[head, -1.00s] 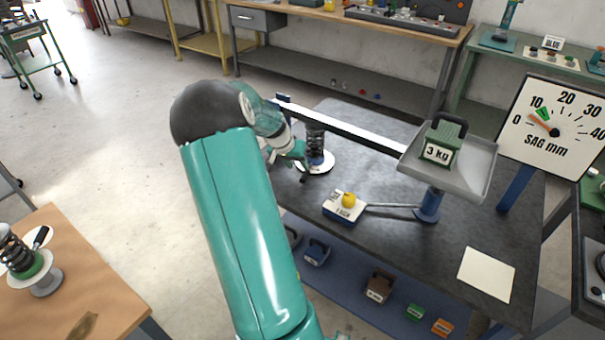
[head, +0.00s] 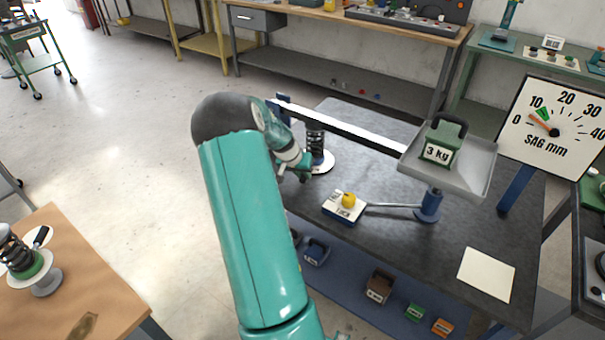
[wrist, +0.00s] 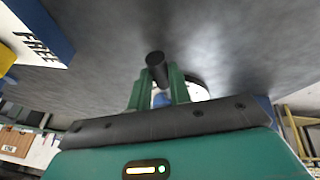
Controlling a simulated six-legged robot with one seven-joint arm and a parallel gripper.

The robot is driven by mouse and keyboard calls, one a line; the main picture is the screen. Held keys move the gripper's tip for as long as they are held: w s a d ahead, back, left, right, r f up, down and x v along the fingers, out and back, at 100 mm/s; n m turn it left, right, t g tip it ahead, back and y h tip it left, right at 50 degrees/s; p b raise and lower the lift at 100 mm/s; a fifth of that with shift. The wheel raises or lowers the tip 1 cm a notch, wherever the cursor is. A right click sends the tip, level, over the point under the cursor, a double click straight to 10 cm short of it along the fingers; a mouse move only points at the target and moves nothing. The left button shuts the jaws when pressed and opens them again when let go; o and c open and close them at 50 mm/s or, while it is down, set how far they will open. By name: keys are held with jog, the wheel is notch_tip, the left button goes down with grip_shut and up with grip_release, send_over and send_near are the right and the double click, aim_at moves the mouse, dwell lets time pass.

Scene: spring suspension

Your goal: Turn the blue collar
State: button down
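The spring stand (head: 316,140) is on the dark bench under the beam, with a white disc (head: 325,162) at its base. The blue collar is mostly hidden behind my gripper in the head view. In the wrist view a bit of blue (wrist: 160,101) shows between my fingers, likely the collar. My gripper (head: 304,168) is low at the front of the spring. In the wrist view my gripper's green fingers (wrist: 159,82) flank a dark round bar (wrist: 156,62), close against both sides. The dial (head: 551,125) has its orange needle between 0 and 10, near a green mark.
A 3 kg weight (head: 440,143) sits in the grey pan (head: 478,170) on the beam's right end. A white-and-blue block (head: 342,211) with a yellow knob stands right of my gripper. A paper sheet (head: 487,274) lies at front right. Several weights sit on the lower shelf.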

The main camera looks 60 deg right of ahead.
jog(key=shift+w, duration=0.1)
jog(key=shift+w+d+m+g+y, duration=0.1)
jog(key=shift+w+m+g+y, duration=0.35)
jog(key=shift+w+m, duration=1.1)
jog(key=shift+w+d+m+g+y, duration=0.25)
jog(key=shift+w+m+g, duration=0.1)
jog(key=shift+w+m, duration=0.4)
jog(key=shift+w+d+m+g+y, duration=0.1)
jog(key=shift+w+d+m+g, duration=0.2)
jog(key=shift+w+m, duration=0.4)
jog(key=c, duration=1.3)
grip_release()
jog(key=shift+a+r, duration=0.1)
jog(key=shift+r, duration=0.05)
jog(key=v, duration=1.3)
jog(key=shift+r, duration=0.25)
jog(key=shift+a, duration=0.15)
